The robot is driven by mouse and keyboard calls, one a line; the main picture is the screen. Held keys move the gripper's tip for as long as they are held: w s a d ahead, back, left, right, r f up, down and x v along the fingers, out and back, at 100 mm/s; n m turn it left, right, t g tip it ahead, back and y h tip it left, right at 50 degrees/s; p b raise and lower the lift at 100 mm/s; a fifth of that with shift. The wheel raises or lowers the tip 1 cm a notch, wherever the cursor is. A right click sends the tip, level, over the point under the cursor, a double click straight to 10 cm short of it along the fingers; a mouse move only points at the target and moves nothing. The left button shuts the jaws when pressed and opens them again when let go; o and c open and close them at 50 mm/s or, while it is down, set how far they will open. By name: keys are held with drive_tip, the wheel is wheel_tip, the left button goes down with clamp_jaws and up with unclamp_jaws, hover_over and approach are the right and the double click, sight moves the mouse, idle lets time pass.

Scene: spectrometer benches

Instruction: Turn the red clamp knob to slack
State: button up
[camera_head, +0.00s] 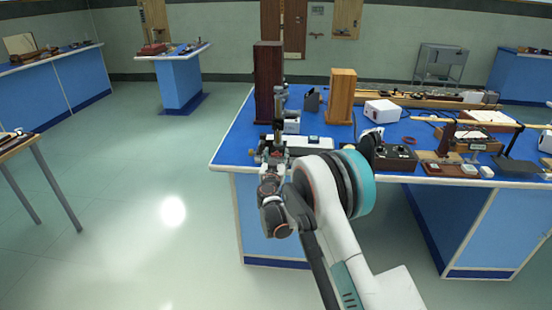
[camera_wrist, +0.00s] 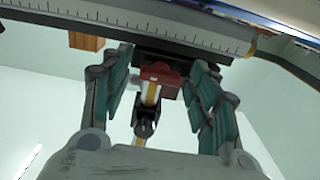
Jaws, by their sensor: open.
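In the camera_wrist view a red block-like part, which looks like the red clamp knob (camera_wrist: 160,74), sits under the dark end of a fitting, near a long ruled scale (camera_wrist: 140,28). A rod with white and yellow parts (camera_wrist: 151,93) shows just below it. My gripper (camera_wrist: 161,62) is open, with one teal-padded finger on each side of the red part. I see gaps on both sides; contact is not clear. In the camera_head view my gripper (camera_head: 272,150) is at the near left corner of the blue bench. The knob cannot be made out there.
The blue bench (camera_head: 232,152) carries a dark tall block (camera_head: 268,82), an orange-brown block (camera_head: 341,97), a white box (camera_head: 382,111) and several instruments to the right.

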drive_tip(key=shift+c, duration=0.6)
drive_tip(key=c, duration=0.9)
drive_tip(key=shift+c, duration=0.3)
drive_tip(key=n, duration=0.4)
drive_tip(key=shift+n, duration=0.4)
drive_tip(key=n, duration=0.4)
drive_tip(key=shift+a+n, duration=0.1)
drive_tip(key=shift+n, duration=0.2)
drive_tip(key=n, duration=0.4)
drive_tip(key=shift+f+n, duration=0.1)
drive_tip(key=shift+n, duration=2.1)
